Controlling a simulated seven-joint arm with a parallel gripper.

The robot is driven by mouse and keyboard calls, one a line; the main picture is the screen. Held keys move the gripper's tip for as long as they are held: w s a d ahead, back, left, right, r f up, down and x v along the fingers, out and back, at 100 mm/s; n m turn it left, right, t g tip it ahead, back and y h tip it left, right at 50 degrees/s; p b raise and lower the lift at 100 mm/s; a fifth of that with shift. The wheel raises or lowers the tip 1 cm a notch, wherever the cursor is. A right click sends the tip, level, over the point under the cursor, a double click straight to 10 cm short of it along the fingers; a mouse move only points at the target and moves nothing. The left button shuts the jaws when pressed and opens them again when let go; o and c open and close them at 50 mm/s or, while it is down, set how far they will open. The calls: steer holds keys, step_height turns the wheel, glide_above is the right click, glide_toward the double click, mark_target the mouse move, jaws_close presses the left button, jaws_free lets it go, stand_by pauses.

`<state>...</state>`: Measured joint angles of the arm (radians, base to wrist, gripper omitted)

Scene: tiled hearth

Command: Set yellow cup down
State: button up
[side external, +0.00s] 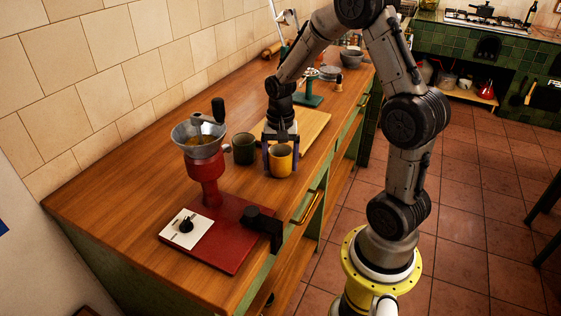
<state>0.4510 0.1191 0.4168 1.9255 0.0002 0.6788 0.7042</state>
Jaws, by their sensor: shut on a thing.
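The yellow cup (281,163) is upright at the right of the wooden counter, near its front edge. My gripper (280,155) reaches down from above and is shut on the yellow cup, with fingers at its sides near the rim. The cup's base is at or very near the counter top; I cannot tell whether it touches. A dark green cup (244,149) stands upright just left of the yellow cup, with a small gap between them.
A red grinder with a metal hopper (201,138) stands on a red base (230,238) in front and left. A wooden board (310,124) lies behind the cups. A green scale-like stand (310,100) is farther back. The counter's left part is clear.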

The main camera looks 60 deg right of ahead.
steer(key=shift+f, duration=0.25)
steer(key=o, duration=1.3)
step_height(320, 180, up, 13)
steer(key=s+a+r+n+t, duration=0.1)
steer(key=s+a+n+t, duration=0.1)
steer(key=s+a+n, duration=0.2)
steer(key=s+a+r+n+t, duration=0.1)
steer(key=s+a+r+n, duration=0.1)
steer(key=s+a+n, duration=0.2)
steer(key=s+a+r+n+t, duration=0.1)
steer(key=s+a+n+t, duration=0.1)
steer(key=s+a+n, duration=0.3)
steer(key=shift+s+a+r+t, duration=0.15)
steer(key=shift+s+a+r, duration=0.05)
steer(key=shift+s+a, duration=0.3)
steer(key=shift+s+a+r+t, duration=0.15)
steer(key=shift+s+a, duration=0.25)
steer(key=shift+a, duration=0.15)
